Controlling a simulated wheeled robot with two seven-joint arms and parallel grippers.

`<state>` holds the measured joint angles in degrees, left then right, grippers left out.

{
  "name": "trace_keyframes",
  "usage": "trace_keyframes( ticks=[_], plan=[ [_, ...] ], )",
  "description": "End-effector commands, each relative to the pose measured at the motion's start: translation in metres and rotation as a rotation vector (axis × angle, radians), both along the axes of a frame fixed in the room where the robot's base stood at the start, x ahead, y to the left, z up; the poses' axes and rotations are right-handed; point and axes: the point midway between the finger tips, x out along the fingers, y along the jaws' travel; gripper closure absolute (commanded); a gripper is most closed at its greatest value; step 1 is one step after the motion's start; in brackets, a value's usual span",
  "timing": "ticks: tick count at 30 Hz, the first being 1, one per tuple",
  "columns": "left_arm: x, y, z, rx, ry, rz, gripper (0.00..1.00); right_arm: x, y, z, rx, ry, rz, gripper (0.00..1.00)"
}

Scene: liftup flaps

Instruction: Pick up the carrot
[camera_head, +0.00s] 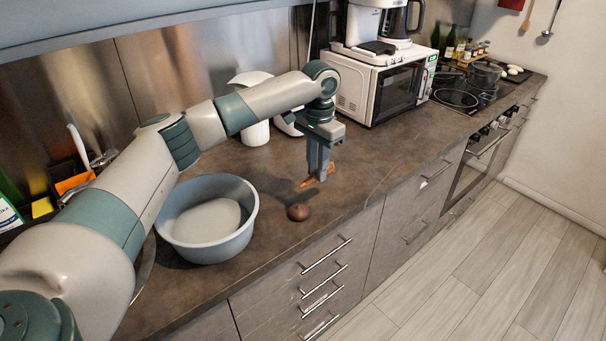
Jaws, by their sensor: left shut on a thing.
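The carrot (308,182) is a small orange-brown piece at the middle of the dark countertop. My left gripper (320,178) points straight down over it, with its fingers shut on the carrot. The fingers hide part of the carrot. I cannot tell whether the carrot touches the counter or is just above it. My right gripper is not in view.
A round reddish-brown vegetable (298,212) lies just in front of the carrot. A grey basin (207,218) stands to the left. A white microwave (376,85) with a coffee maker on top stands behind. The counter (390,160) to the right is clear.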

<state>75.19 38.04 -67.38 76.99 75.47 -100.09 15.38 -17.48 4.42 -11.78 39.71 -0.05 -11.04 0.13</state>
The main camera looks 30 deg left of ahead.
Motion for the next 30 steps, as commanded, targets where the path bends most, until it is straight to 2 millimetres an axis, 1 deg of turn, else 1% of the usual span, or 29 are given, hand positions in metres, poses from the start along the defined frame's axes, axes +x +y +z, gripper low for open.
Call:
trace_keyframes(
  ticks=[3, 6, 23, 26, 30],
  plan=[
    [0.000, -0.008, 0.005, 0.000, -0.001, -0.001, 1.00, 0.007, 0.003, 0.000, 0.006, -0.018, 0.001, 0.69],
    [0.000, -0.011, 0.007, 0.000, -0.001, 0.000, 1.00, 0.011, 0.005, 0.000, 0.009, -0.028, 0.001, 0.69],
    [0.000, -0.012, 0.008, 0.000, -0.001, 0.002, 1.00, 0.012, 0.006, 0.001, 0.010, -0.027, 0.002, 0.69],
    [-0.004, -0.015, 0.009, -0.001, -0.003, 0.007, 1.00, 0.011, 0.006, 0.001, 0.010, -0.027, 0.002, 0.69],
    [-0.016, -0.028, 0.014, -0.006, -0.006, 0.035, 1.00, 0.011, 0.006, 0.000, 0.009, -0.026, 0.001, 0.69]
  ],
)
